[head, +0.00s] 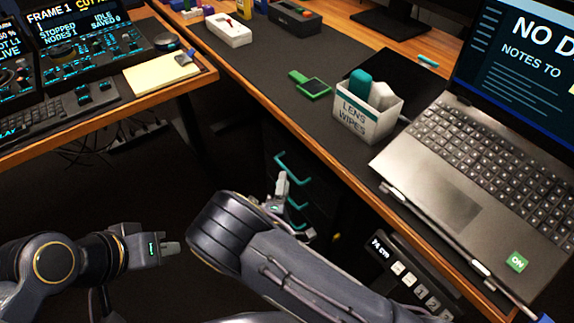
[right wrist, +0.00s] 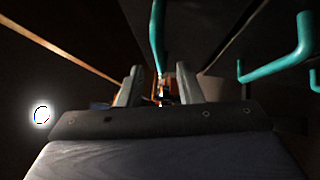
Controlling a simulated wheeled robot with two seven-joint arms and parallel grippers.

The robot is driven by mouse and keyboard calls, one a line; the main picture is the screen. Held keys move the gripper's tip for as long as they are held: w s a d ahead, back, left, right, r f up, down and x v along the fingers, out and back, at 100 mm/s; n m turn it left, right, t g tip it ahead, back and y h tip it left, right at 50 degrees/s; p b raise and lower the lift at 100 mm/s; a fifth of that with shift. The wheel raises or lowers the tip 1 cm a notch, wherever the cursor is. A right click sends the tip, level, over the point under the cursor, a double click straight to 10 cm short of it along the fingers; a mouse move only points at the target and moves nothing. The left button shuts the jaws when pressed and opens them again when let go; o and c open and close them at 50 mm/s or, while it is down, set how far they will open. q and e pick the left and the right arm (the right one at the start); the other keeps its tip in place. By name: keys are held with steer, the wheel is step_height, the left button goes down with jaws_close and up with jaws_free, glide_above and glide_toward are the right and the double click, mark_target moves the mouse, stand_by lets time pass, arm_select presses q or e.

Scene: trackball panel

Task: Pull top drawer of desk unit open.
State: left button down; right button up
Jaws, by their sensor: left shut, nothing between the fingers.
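The desk unit (head: 264,197) is a dark drawer stack under the right-hand desk, with several teal handles. The top drawer handle (head: 292,168) shows clear above my right gripper. My right gripper (head: 294,208) is in front of the unit, open and empty. In the right wrist view its two fingers (right wrist: 159,88) stand apart, and a teal handle (right wrist: 157,40) lines up with the gap between them. I cannot tell if they touch it. The drawer fronts are dark and look closed. My left gripper (head: 170,248) is shut and empty, low at the left, away from the unit.
The right desk (head: 262,85) overhangs the unit; its orange edge runs close by. Another desk (head: 200,75) stands at left.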

mark_target(286, 168)
steer(key=w, duration=0.5)
steer(key=shift+d+r, duration=0.3)
steer(key=shift+d, duration=0.1)
jaws_close()
